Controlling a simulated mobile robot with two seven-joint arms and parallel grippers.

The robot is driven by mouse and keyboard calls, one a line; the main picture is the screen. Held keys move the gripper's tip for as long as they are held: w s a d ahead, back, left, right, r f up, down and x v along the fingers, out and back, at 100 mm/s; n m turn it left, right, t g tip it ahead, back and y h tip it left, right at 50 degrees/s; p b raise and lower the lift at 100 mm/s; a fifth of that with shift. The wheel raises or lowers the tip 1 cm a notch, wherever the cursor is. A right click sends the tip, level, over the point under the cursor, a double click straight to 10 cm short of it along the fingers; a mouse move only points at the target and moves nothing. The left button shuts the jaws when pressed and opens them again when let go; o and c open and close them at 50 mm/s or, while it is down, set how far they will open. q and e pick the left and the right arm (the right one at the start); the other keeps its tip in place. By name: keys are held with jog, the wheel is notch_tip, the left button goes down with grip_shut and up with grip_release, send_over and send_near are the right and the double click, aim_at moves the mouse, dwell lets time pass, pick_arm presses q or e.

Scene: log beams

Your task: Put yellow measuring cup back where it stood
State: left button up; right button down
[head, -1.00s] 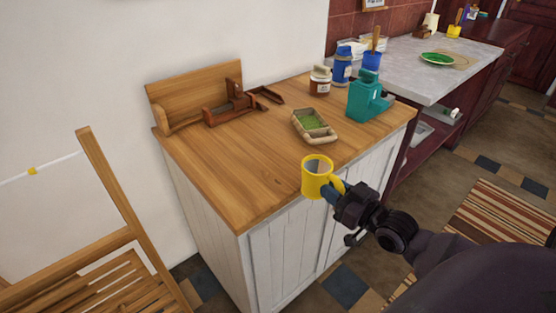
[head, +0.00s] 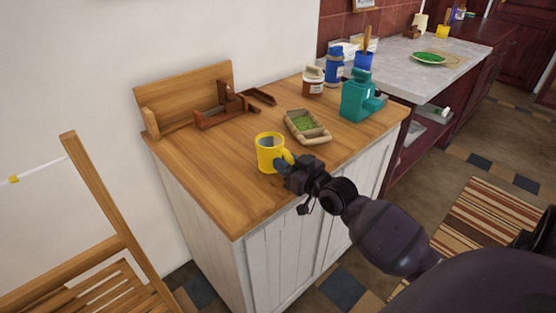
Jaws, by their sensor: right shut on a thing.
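The yellow measuring cup (head: 268,153) is upright over the front part of the wooden cabinet top (head: 215,178). I cannot tell whether its base touches the wood. My right gripper (head: 284,164) is shut on the cup's handle, on the cup's right side. The right arm reaches in from the lower right. My left gripper is not in view.
A beige tray with green contents (head: 307,127) lies just behind and right of the cup. A teal dispenser (head: 358,98), a brown-labelled jar (head: 313,82) and a blue bottle (head: 334,68) stand farther back. A brown wooden holder (head: 227,107) is at back left. The left front top is clear.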

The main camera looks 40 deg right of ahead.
jog(key=shift+w+a+f, duration=0.1)
jog(key=shift+w, duration=1.05)
jog(key=shift+f, duration=0.2)
jog(key=c, duration=1)
grip_release()
jog(key=shift+o, duration=0.2)
